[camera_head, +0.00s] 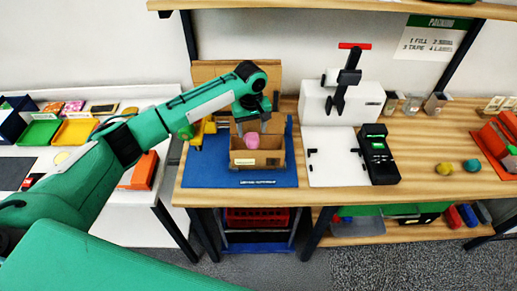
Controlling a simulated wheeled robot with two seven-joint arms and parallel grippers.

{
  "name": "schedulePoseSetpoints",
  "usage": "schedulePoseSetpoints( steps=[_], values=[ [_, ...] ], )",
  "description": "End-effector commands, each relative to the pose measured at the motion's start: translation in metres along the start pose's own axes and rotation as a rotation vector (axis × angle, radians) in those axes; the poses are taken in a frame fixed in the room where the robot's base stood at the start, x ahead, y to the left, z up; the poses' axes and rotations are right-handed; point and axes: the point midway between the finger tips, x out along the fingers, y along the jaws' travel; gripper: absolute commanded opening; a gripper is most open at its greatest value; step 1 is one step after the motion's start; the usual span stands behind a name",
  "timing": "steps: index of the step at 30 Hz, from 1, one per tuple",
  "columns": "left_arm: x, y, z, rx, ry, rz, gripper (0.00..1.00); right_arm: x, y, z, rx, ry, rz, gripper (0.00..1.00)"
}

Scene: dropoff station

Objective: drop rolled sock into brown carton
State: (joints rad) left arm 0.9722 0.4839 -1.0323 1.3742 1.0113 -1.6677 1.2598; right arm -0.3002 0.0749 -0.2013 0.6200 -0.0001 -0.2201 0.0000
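The brown carton (257,167) stands open on a blue mat (209,164) on the wooden bench, with one flap raised at the back. A pink rolled sock (251,140) shows inside the carton, above its front wall. My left gripper (252,122) points down over the carton from the left. Its fingers look spread, with the sock just below their tips. Whether they touch the sock is too small to tell. The sock's underside is hidden by the carton's front wall. My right gripper is not in view.
Yellow (444,169) and teal (472,166) rolled items lie farther right. The bench right of the device is partly clear.

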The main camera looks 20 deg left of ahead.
Motion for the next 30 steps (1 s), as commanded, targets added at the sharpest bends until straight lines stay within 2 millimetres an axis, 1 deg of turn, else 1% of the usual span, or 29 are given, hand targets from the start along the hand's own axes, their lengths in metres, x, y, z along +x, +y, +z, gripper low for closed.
schedulePoseSetpoints(
  steps=[10, 14, 17, 25, 30],
  values=[
    [-0.001, 0.000, 0.000, 0.000, 0.000, 0.000, 0.66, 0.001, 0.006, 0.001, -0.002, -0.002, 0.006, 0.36],
    [-0.011, 0.001, -0.001, 0.000, 0.001, 0.002, 0.66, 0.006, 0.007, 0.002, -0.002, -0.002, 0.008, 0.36],
    [-0.027, 0.001, 0.000, 0.001, 0.002, 0.003, 0.66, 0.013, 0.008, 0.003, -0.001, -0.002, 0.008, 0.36],
    [-0.090, 0.001, -0.001, 0.000, 0.003, 0.004, 0.66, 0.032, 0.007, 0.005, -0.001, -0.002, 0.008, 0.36],
    [-0.120, 0.001, 0.000, 0.001, 0.002, 0.003, 0.66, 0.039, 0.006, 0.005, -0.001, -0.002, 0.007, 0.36]
  ],
)
